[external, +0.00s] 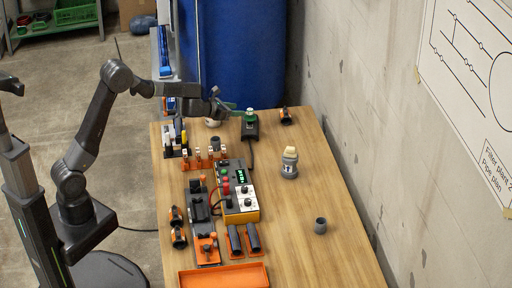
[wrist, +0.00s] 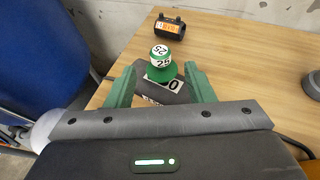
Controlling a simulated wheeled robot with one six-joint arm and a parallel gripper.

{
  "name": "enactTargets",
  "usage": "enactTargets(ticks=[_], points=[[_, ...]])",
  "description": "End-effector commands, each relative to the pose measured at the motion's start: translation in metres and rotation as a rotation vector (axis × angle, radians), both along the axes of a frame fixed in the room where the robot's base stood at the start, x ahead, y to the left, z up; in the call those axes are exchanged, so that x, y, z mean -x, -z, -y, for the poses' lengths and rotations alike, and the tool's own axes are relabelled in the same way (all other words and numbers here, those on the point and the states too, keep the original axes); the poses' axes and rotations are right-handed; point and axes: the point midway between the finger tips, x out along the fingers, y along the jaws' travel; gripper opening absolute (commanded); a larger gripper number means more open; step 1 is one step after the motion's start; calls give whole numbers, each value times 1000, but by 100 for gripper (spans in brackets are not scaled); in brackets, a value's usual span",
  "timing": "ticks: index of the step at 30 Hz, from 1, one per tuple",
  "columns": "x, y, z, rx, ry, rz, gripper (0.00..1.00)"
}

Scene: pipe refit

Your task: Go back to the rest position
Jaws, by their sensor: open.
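My gripper (external: 236,111) is at the far end of the wooden table, with its arm reaching in from the left. In the wrist view its two green fingers (wrist: 161,80) stand apart. A white and green piece marked 25 (wrist: 161,57) sits upright on a dark block (wrist: 180,95) just beyond and between the fingertips. No contact with the fingers shows. In the external view the same green and white piece (external: 250,115) stands on the dark block (external: 250,131), close to the fingertips.
The wooden table (external: 345,245) holds a meter box (external: 240,205), an orange tray (external: 225,277), a grey bottle (external: 289,163) and a grey cup (external: 320,226). An orange-black clamp (wrist: 168,26) lies behind the block. A concrete wall (external: 360,120) bounds the right side.

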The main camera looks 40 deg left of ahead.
Motion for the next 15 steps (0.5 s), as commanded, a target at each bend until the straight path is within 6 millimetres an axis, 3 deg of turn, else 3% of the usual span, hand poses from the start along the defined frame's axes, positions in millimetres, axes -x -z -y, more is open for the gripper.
enactTargets(ticks=[15], points=[[-56, 22, 24, 0, 0, -1, 48]])
